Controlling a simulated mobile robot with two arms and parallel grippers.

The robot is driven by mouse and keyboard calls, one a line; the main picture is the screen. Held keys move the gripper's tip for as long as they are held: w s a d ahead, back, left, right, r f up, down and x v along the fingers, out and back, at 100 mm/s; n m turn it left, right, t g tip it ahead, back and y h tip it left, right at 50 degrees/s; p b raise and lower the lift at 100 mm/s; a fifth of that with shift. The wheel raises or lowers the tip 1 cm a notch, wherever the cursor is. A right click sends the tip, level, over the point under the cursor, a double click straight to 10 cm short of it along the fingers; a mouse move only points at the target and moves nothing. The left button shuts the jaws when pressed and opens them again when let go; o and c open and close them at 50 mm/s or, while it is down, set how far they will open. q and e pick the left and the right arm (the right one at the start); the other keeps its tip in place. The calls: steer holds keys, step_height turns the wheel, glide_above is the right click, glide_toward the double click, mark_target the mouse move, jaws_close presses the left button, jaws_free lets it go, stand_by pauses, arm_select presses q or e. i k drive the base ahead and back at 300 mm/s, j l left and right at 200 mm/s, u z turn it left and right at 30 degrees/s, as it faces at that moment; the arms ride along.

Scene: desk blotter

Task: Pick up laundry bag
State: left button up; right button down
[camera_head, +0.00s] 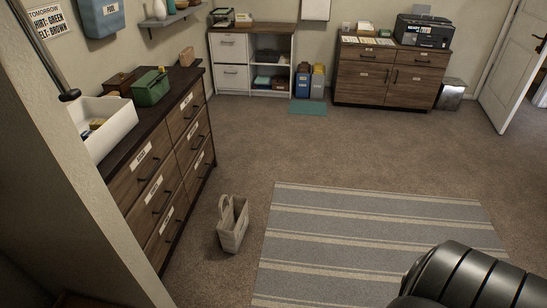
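A beige fabric bag (232,226), the likely laundry bag, stands upright on the brown carpet with its handles up. It is between the dresser on the left and the striped rug on the right, and nothing touches it from above. Neither of my grippers shows in the head view. A dark rounded ribbed shape at the bottom right corner hides part of the rug.
A long dresser (146,186) bears a white bin (112,127) and a green box (151,87). A striped rug (340,237) lies flat. A wall edge fills the left foreground. Cabinets (380,80) line the back; an open door (512,68) stands at right. Middle carpet is clear.

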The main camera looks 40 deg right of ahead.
mark_target(231, 226)
steer(key=z, duration=0.85)
steer(key=i+u, duration=0.1)
steer(key=u, duration=0.35)
steer(key=i+l+u, duration=0.1)
steer(key=u, duration=0.3)
steer(key=l+u, duration=0.15)
steer(key=u, duration=0.3)
steer(key=i+l+u, duration=0.1)
steer(key=u, duration=0.3)
steer(key=i+l+u, duration=0.1)
steer(key=l+u, duration=0.2)
steer(key=l, duration=0.5)
steer(key=l+u, duration=0.3)
steer(key=l, duration=0.5)
steer(key=l+u, duration=0.3)
steer(key=l, duration=0.5)
steer(key=k+l+u, duration=0.1)
steer(key=l+u, duration=0.15)
steer(key=l, duration=0.5)
